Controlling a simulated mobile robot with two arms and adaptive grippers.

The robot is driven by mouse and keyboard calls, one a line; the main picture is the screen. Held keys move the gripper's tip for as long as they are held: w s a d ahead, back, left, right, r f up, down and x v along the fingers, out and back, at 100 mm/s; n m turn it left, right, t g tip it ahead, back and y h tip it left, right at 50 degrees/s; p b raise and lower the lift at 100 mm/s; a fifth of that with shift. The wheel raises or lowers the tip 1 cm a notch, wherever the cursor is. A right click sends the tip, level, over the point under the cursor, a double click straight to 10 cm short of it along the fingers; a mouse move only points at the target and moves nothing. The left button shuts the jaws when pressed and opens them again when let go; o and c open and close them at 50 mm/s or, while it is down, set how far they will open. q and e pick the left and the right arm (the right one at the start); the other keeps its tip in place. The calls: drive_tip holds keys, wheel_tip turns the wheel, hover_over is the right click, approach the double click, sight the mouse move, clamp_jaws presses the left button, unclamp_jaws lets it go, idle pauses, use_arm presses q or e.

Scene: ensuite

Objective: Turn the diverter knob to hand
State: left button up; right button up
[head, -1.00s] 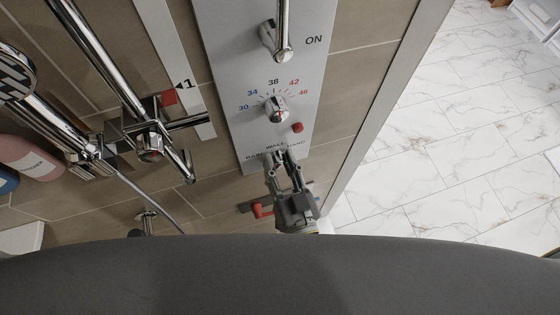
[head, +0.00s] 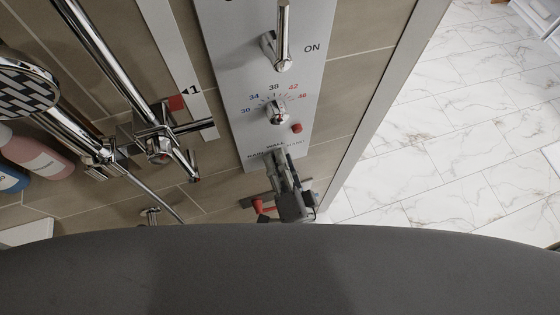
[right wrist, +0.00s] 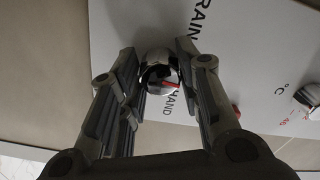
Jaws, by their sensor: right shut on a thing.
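The diverter knob (right wrist: 158,72) is a round chrome knob with a red pointer line, at the lower end of the white control panel (head: 238,132). In the right wrist view it sits between the two fingers of my right gripper (right wrist: 160,75), which is shut on it. RAIN shows higher up; WALL is hidden behind a finger there. In the head view my right gripper (head: 280,160) covers the knob below the RAIN, WALL and HAND lettering. My left gripper is not in view.
Above the lettering are the chrome temperature knob (head: 277,111), a red button (head: 296,128) and the ON lever (head: 282,45). Chrome shower rails, a shower head (head: 22,85) and bottles (head: 38,158) are at left. A red fitting (head: 262,206) is close beside my right gripper.

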drive_tip(key=m+b, duration=0.2)
drive_tip(key=m, duration=0.8)
drive_tip(key=shift+m+b, duration=0.3)
drive_tip(key=shift+b, duration=0.05)
idle(0.3)
drive_tip(key=o, duration=1.1)
drive_tip(key=shift+c, duration=0.2)
drive_tip(key=v, duration=1.2)
